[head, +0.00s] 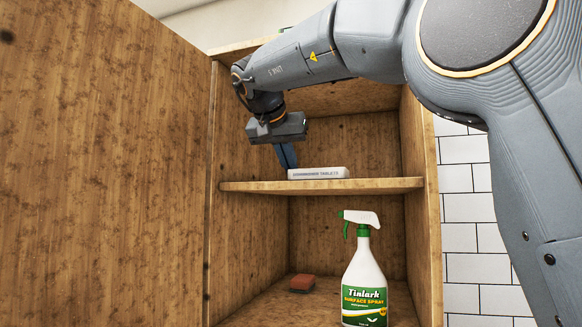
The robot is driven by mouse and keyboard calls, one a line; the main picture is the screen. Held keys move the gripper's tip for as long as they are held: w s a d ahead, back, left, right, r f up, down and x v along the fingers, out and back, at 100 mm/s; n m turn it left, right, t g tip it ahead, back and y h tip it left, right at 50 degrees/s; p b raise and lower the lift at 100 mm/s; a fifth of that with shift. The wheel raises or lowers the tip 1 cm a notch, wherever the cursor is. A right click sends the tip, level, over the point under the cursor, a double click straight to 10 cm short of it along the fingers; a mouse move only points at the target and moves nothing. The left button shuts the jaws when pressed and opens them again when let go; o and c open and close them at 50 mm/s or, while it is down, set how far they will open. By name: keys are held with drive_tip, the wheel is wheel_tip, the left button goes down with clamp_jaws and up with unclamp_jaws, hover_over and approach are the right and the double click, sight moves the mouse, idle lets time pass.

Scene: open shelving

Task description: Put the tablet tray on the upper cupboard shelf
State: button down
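The tablet tray (318,173) is a low white box with dishwasher tablets lettering on its front. It lies flat on the upper cupboard shelf (385,185), near the shelf's front edge. My gripper (287,164) points down inside the upper compartment, with its blue-grey fingers at the tray's left end. The fingers look close together, and their tips are partly hidden behind the tray. I cannot tell whether they touch or hold it.
The wooden cupboard door (100,170) fills the left side. The cupboard's right side wall (420,200) stands close by. The shelf right of the tray is clear.

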drive_tip(key=shift+f, duration=0.15)
drive_tip(key=c, duration=2.4)
unclamp_jaws()
drive_tip(key=shift+f, duration=0.1)
drive_tip(key=o, duration=0.4)
drive_tip(key=shift+s+a+r, duration=0.1)
drive_tip(key=shift+r, duration=0.2)
drive_tip(key=shift+b+v, duration=1.3)
drive_tip(key=shift+v, duration=4.55)
